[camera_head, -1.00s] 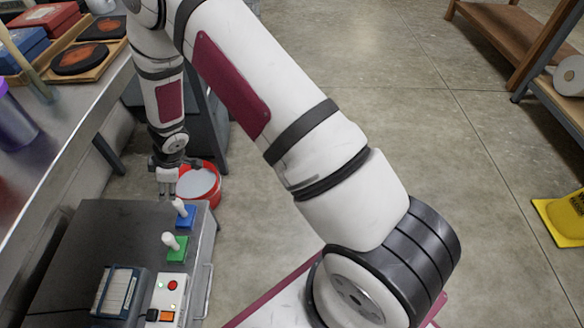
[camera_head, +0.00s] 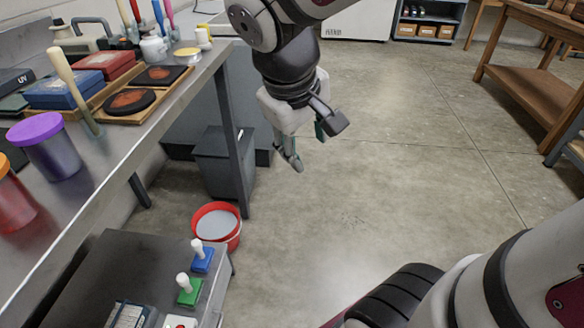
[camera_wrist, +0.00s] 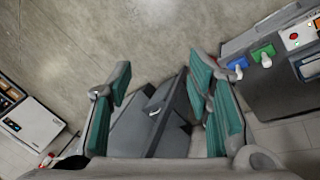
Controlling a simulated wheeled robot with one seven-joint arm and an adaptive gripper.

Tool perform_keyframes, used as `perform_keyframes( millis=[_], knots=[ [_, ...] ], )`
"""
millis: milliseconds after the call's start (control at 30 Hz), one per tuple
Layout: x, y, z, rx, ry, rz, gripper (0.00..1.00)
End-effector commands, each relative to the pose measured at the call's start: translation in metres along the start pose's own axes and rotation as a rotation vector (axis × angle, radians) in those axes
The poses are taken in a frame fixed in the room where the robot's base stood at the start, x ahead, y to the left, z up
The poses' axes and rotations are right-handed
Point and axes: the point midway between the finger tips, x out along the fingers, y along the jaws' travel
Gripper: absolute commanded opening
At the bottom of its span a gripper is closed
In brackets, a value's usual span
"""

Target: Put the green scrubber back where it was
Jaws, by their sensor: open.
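The green scrubber (camera_head: 188,291), a green block with a white knob handle, stands upright on the dark grey cabinet top at the lower left. It also shows in the wrist view (camera_wrist: 264,53) at the upper right. A similar blue scrubber (camera_head: 202,259) with a white knob stands just beyond it. My gripper (camera_head: 308,148) hangs over the open floor, beyond and to the right of the cabinet, well apart from both. In the wrist view its green-padded fingers (camera_wrist: 158,75) are spread, with nothing held between them.
A red bucket (camera_head: 217,225) with grey contents stands on the floor beyond the cabinet (camera_head: 95,262). A grey bin (camera_head: 222,165) stands near the steel bench (camera_head: 118,165), which holds boxes, a tray and cups. Open floor (camera_head: 400,190) lies to the right; a wooden table (camera_head: 530,80) stands beyond.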

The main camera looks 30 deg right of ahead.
Motion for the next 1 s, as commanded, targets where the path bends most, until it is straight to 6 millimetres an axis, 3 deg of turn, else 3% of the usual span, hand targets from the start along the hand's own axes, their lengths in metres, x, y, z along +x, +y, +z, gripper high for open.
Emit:
perform_keyframes(
  millis=[33, 200, 400, 600, 1000],
  knots=[
    [-0.011, -0.003, 0.024, 0.034, -0.015, -0.028, 0.46],
    [-0.035, -0.028, 0.098, 0.111, -0.082, -0.157, 0.46],
    [-0.051, -0.060, 0.153, 0.140, -0.127, -0.291, 0.46],
    [-0.056, -0.071, 0.170, 0.142, -0.141, -0.340, 0.46],
    [-0.062, -0.069, 0.168, 0.143, -0.136, -0.339, 0.46]
  ],
)
